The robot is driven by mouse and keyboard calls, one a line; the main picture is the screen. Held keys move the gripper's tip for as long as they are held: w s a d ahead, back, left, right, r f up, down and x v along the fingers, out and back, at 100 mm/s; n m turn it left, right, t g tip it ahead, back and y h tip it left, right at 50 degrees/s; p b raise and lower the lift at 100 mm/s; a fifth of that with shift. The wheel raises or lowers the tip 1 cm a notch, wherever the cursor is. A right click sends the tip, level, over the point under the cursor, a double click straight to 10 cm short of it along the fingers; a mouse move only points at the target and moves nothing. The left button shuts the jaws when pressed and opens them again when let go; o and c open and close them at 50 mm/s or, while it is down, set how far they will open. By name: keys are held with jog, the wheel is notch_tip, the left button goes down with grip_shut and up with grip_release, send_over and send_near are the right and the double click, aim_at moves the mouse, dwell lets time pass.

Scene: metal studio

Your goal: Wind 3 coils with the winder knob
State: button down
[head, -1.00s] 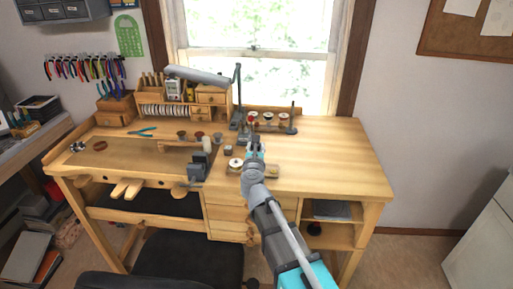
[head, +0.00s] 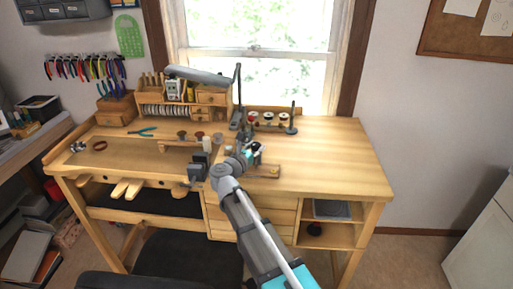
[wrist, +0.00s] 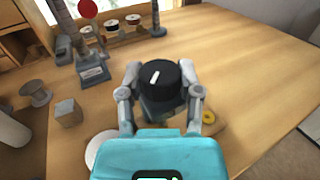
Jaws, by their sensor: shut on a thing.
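The winder knob (wrist: 159,79) is black and round with a white pointer line, and shows between the fingers in the wrist view. In the head view my gripper (head: 253,150) is over the winder's wooden base (head: 268,171) near the bench's front edge. A yellow round piece (wrist: 208,117) shows beside the right finger. A white disc (wrist: 100,146) is partly hidden by my gripper at lower left. Any wound coils cannot be made out.
A rack of spools (head: 268,118) and a dark upright post (head: 293,118) stand behind the winder. A small block (wrist: 68,112) and a grey spool (wrist: 36,93) are to the left. The bench top (head: 340,150) is clear on the right.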

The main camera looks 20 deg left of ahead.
jog(key=shift+w+a+r, duration=0.1)
jog(key=shift+c, duration=1.3)
grip_release()
jog(key=shift+s, duration=0.2)
jog(key=v, duration=1.1)
jog(key=shift+s, duration=0.3)
jog(key=shift+a, duration=0.15)
